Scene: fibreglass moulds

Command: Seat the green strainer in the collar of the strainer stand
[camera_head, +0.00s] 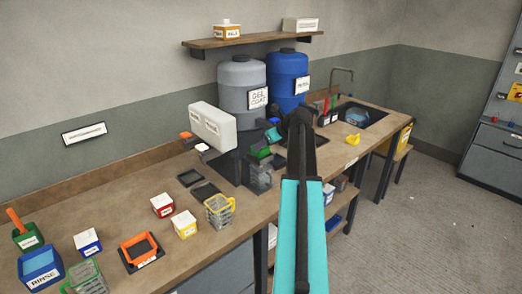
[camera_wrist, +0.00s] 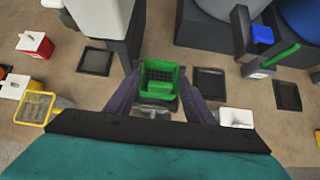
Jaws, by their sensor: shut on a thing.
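The green strainer (camera_wrist: 158,80), a square open-topped piece with a dark mesh floor, is between the two dark fingers of my gripper (camera_wrist: 160,90) in the wrist view. My gripper is shut on it. In the head view the strainer (camera_head: 262,153) shows small, in front of the grey drum and partly hidden by my gripper. A grey see-through vessel (camera_head: 260,178) stands just below it; its edge (camera_wrist: 155,114) also shows in the wrist view. I cannot make out the stand's collar for certain or tell whether the strainer touches anything.
A white canister (camera_head: 212,126) on a dark block stands close to the left. Grey (camera_head: 241,95) and blue (camera_head: 288,80) drums stand behind. A yellow-rimmed jug (camera_head: 219,211), small labelled boxes and an orange frame (camera_head: 139,248) crowd the left bench. Dark flat trays (camera_wrist: 208,84) lie nearby.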

